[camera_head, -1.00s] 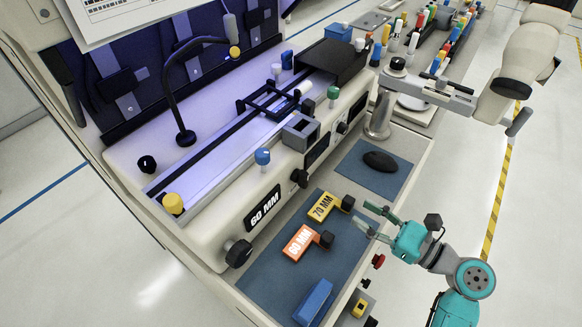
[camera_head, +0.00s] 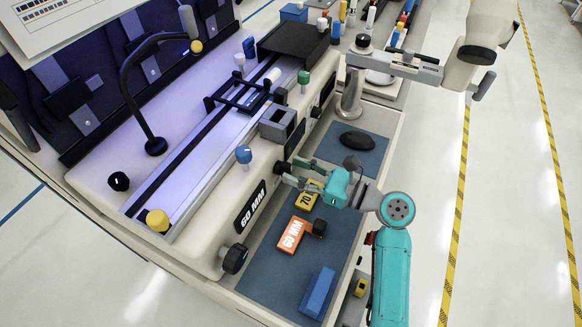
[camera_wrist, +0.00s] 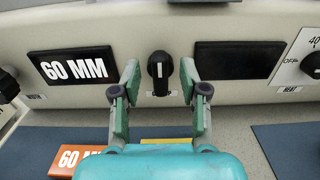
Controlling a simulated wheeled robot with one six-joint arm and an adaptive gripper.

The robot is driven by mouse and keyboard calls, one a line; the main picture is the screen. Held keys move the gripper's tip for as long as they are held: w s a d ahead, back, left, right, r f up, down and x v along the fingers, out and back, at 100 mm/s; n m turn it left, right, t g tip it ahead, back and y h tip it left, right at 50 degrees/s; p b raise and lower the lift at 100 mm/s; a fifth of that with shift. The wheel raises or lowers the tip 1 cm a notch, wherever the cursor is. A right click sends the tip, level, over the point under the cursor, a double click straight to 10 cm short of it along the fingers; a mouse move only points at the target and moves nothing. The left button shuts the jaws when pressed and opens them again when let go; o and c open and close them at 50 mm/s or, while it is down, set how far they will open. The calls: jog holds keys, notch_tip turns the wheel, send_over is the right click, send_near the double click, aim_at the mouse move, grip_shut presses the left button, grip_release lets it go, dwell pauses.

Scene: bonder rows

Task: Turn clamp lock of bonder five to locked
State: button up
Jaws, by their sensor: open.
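A black rotary knob (camera_wrist: 160,70) with a white pointer line sits on the front panel in the wrist view, its line upright. A small label below it is too small to read. My gripper (camera_wrist: 160,82) is open, with one green finger on each side of the knob and a gap to it on both sides. In the head view my gripper (camera_head: 281,173) is at the front panel beside the 60 MM display (camera_head: 250,207); its fingers largely hide the knob there.
An orange 60 MM block (camera_head: 292,234), a yellow 70 MM block (camera_head: 306,196) and a blue block (camera_head: 317,292) lie on the blue mat (camera_head: 262,274) below. Another black knob (camera_head: 234,258) is at the panel's left end. A dark blank display (camera_wrist: 238,60) is right of the knob.

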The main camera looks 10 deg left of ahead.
jog(key=shift+x, duration=0.9)
grip_shut()
